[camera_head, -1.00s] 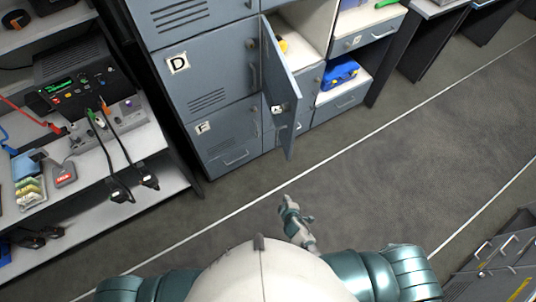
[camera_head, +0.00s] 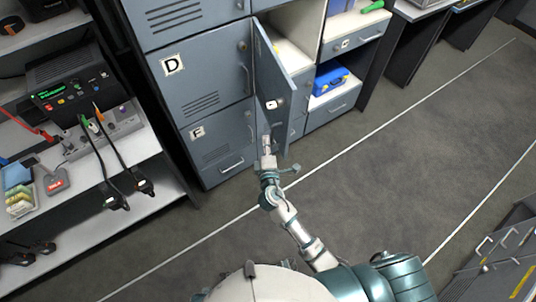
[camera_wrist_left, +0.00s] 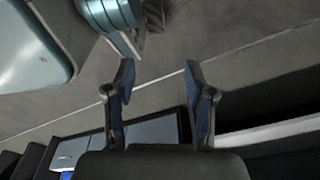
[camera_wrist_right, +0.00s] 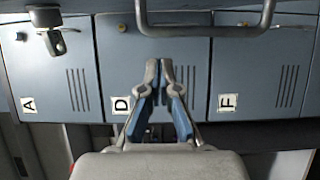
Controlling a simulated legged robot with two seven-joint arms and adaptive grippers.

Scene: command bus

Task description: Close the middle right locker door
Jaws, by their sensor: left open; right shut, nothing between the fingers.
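The middle right locker door (camera_head: 272,88) stands open in the head view, swung out from its left edge. Its compartment (camera_head: 292,55) shows behind it. My right gripper (camera_head: 267,146) is at the door's lower part, on the side facing the D door; I cannot tell whether it touches. My left gripper (camera_wrist_left: 157,92) shows only in the left wrist view, open and empty above the floor.
Closed lockers D (camera_head: 200,75) and F (camera_head: 218,140) stand left of the open door. A blue case (camera_head: 331,78) sits in a compartment to the right. A shelf with electronics (camera_head: 85,95) is at the left. The grey floor (camera_head: 390,160) is clear.

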